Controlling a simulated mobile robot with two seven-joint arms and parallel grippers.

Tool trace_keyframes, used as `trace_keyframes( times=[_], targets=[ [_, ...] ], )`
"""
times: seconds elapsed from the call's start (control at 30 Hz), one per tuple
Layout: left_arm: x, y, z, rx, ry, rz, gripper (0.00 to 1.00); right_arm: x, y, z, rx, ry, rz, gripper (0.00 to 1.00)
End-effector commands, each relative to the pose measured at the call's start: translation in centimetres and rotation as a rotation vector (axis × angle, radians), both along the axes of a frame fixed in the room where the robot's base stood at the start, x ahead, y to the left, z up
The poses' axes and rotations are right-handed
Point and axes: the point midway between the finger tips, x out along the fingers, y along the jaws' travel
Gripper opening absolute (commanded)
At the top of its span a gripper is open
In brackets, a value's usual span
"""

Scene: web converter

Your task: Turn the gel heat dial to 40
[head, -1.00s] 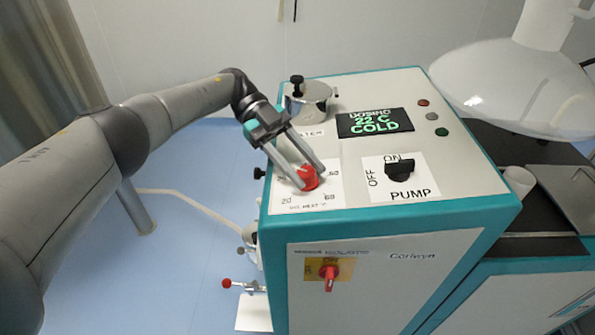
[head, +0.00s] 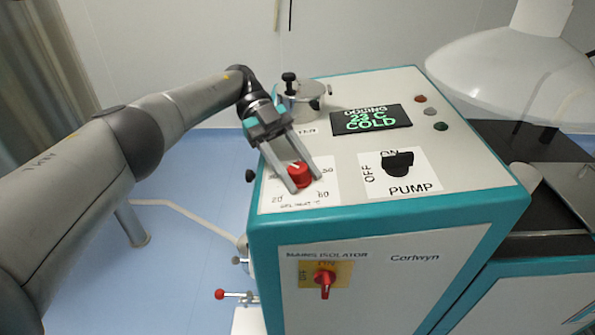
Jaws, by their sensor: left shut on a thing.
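The gel heat dial is a red knob (head: 299,172) on a white label plate (head: 322,193) on the machine's top, at its left side. Numbers are printed around it, partly hidden by my fingers. My left gripper (head: 305,181) reaches down from the upper left, its two grey fingers shut on the red knob, one on each side. The knob's pointer setting is too small to read surely. The display (head: 371,120) shows green text, "23 C" and "COLD". My right gripper is not in the head view.
A black pump switch (head: 398,163) sits right of the dial. A lidded metal pot (head: 303,97) stands behind it. A red isolator switch (head: 325,279) is on the front panel. A white dome (head: 510,80) overhangs at the right.

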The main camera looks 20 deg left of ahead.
Motion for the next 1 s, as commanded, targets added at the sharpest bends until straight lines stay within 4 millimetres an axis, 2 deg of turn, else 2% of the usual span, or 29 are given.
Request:
trace_keyframes(
  times=[0.3, 0.33, 0.6, 1.0],
  targets=[
    [-0.24, -0.05, 0.02, 0.002, 0.008, -0.01, 0.0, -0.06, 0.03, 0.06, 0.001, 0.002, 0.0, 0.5],
    [-0.23, -0.06, 0.03, 0.002, 0.009, -0.01, 0.47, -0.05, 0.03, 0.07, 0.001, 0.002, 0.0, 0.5],
    [-0.09, -0.04, 0.15, -0.001, 0.004, -0.005, 0.76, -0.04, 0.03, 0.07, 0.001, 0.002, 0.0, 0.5],
    [-0.05, -0.03, 0.43, -0.002, 0.001, -0.002, 0.76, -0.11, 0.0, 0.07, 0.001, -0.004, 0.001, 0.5]
  ],
)
